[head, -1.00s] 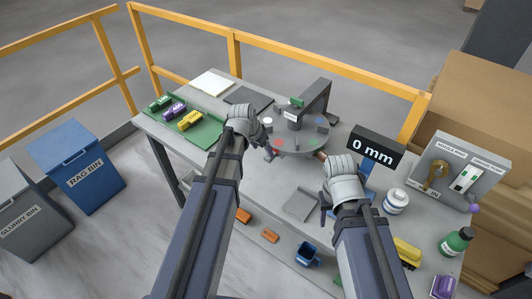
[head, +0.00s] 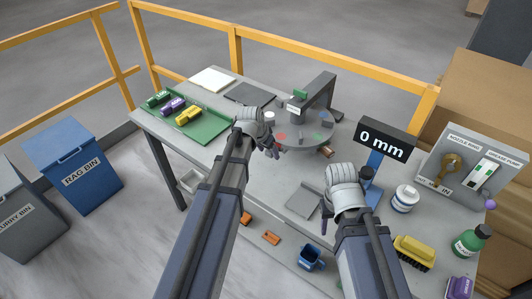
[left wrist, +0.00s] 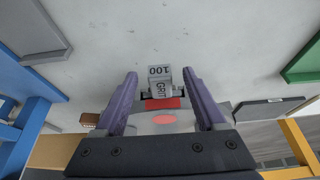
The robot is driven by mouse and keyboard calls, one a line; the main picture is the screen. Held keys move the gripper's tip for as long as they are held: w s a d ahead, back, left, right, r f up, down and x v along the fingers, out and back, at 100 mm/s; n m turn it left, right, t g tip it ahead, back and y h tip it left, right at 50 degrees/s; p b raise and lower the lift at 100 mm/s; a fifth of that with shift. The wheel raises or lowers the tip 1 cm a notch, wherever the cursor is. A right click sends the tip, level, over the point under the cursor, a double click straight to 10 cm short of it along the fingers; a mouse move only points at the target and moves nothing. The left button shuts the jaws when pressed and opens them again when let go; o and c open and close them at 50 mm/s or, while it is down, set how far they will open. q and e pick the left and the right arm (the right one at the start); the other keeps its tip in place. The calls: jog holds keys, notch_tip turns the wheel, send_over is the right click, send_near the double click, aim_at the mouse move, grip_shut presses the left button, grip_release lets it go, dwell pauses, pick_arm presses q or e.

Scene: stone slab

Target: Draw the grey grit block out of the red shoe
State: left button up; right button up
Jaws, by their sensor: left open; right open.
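In the left wrist view the grey grit block (left wrist: 160,80), lettered GRIT 100, stands in line with the gap between my left gripper's (left wrist: 160,92) two purple fingers. The red shoe (left wrist: 166,103) shows just below it in that picture. The fingers are apart, one on each side, and I see no clear contact. In the head view my left gripper (head: 271,148) is at the near left edge of the round grey disc (head: 300,140); the block is hard to make out there. My right gripper (head: 326,205) is open and empty over the table's front part, partly hidden by its wrist.
A dark arch (head: 318,92) stands over the disc's back. A 0 mm display (head: 382,140), a white jar (head: 405,198) and a switch panel (head: 462,170) stand at right. A green tray (head: 205,127) with several coloured blocks lies at left. A grey plate (head: 302,203) lies in front.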

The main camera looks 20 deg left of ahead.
pick_arm(q)
jog(key=shift+f, duration=0.1)
grip_shut()
dwell(0.6)
